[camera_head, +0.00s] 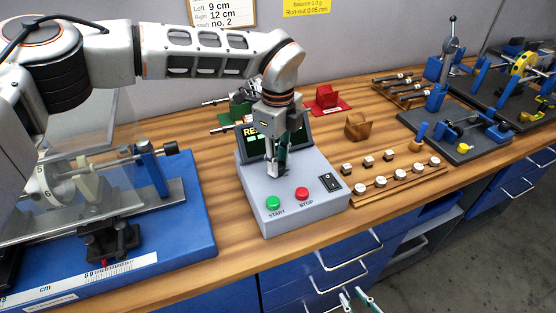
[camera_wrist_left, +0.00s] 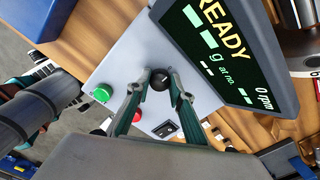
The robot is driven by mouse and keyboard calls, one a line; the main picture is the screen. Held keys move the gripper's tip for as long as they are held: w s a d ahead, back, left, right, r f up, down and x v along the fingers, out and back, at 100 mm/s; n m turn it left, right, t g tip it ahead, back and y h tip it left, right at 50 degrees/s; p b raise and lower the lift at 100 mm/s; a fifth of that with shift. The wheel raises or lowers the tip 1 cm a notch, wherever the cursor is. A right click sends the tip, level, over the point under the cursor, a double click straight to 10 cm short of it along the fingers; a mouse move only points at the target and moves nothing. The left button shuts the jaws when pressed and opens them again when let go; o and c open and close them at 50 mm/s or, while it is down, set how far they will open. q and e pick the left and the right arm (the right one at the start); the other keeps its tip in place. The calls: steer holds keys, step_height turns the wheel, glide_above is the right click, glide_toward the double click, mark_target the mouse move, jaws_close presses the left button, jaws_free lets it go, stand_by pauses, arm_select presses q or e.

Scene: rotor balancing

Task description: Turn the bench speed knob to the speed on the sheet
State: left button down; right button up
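The grey bench control box (camera_head: 293,199) carries a green START button (camera_head: 273,202), a red STOP button (camera_head: 302,194) and a rocker switch (camera_head: 330,182). Its tilted display (camera_wrist_left: 222,50) reads READY and 0 rpm. The dark round speed knob (camera_wrist_left: 160,79) is on the box below the display; in the head view the gripper hides it. My left gripper (camera_wrist_left: 160,76) points down at the box, its fingertips on either side of the knob and seemingly touching it. My right gripper (camera_head: 353,293) is open and empty at the bottom edge. The sheet (camera_head: 222,13) is cut off at the top; no speed shows.
A blue balancing stand (camera_head: 190,235) is on the left. A wooden rack (camera_head: 400,182) with several weights is right of the box. A brown block (camera_head: 357,127), a red holder (camera_head: 327,98) and a dark fixture (camera_head: 470,135) stand farther back. A yellow note (camera_head: 305,6) is on the wall.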

stand_by(0.3)
arm_select(q)
steer(key=m, duration=0.4)
steer(key=shift+m, duration=0.4)
steer(key=m, duration=0.4)
steer(key=shift+m, duration=0.4)
steer(key=shift+w, duration=0.1)
steer(key=c, duration=1.8)
jaws_free()
step_height(320, 180, up, 12)
steer(key=shift+r, duration=0.1)
